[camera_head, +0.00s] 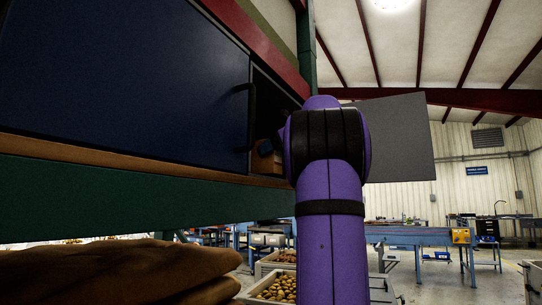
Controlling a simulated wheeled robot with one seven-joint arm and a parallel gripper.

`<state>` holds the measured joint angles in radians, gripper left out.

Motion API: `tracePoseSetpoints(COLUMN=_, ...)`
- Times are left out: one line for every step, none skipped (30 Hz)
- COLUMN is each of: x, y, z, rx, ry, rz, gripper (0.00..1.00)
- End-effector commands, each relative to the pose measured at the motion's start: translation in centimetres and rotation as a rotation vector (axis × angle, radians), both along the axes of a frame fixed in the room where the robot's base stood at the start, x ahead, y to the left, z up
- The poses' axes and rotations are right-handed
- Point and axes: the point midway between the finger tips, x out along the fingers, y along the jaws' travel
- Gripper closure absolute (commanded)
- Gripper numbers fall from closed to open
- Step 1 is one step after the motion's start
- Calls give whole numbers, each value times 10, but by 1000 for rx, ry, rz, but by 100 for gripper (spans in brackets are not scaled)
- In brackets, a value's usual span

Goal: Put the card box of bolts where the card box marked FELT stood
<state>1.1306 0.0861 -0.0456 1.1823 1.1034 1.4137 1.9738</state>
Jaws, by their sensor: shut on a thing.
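My purple arm (333,240) rises in the middle of the picture, and its dark-banded joint covers part of an open cabinet bay. My gripper does not show; it is hidden behind the arm. A small brown box-like thing (264,164) sits low in the dark bay, just left of my arm, with a small dark blue part at its top. I cannot read any marking on it, so I cannot tell whether it is the box of bolts or the FELT box. No other card box shows.
A dark blue door panel (120,75) with a black handle closes the cabinet's left part. A grey panel (400,140) stands out right of my arm. Brown sacks (130,272) lie below left. Crates of potatoes (277,288) and blue tables (415,237) stand beyond.

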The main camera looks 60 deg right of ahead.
Motion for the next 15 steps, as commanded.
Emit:
tracePoseSetpoints(x=-1, y=1, z=-5, rx=1, ry=-1, rz=-1, gripper=67)
tracePoseSetpoints(x=-1, y=1, z=-8, rx=1, ry=-1, rz=-1, gripper=67)
tracePoseSetpoints(x=0, y=1, z=-10, rx=1, ry=-1, rz=0, gripper=67)
tracePoseSetpoints(x=0, y=1, z=-11, rx=-1, ry=-1, rz=0, gripper=67)
tracePoseSetpoints(x=0, y=1, z=-12, rx=-1, ry=-1, rz=0, gripper=67)
tracePoseSetpoints(x=0, y=1, z=-13, rx=-2, ry=-1, rz=1, gripper=67)
tracePoseSetpoints(x=0, y=1, z=-13, rx=-2, ry=-1, rz=1, gripper=67)
tracePoseSetpoints(x=0, y=1, z=-13, rx=-2, ry=-1, rz=1, gripper=67)
tracePoseSetpoints(x=0, y=1, z=-13, rx=-2, ry=-1, rz=1, gripper=67)
tracePoseSetpoints(x=0, y=1, z=-13, rx=-2, ry=-1, rz=1, gripper=67)
tracePoseSetpoints(x=0, y=1, z=-13, rx=-2, ry=-1, rz=1, gripper=67)
tracePoseSetpoints(x=0, y=1, z=-13, rx=-2, ry=-1, rz=1, gripper=67)
tracePoseSetpoints(x=0, y=1, z=-13, rx=-2, ry=-1, rz=1, gripper=67)
tracePoseSetpoints(x=0, y=1, z=-14, rx=-1, ry=-1, rz=0, gripper=67)
tracePoseSetpoints(x=0, y=1, z=-15, rx=-1, ry=-1, rz=0, gripper=67)
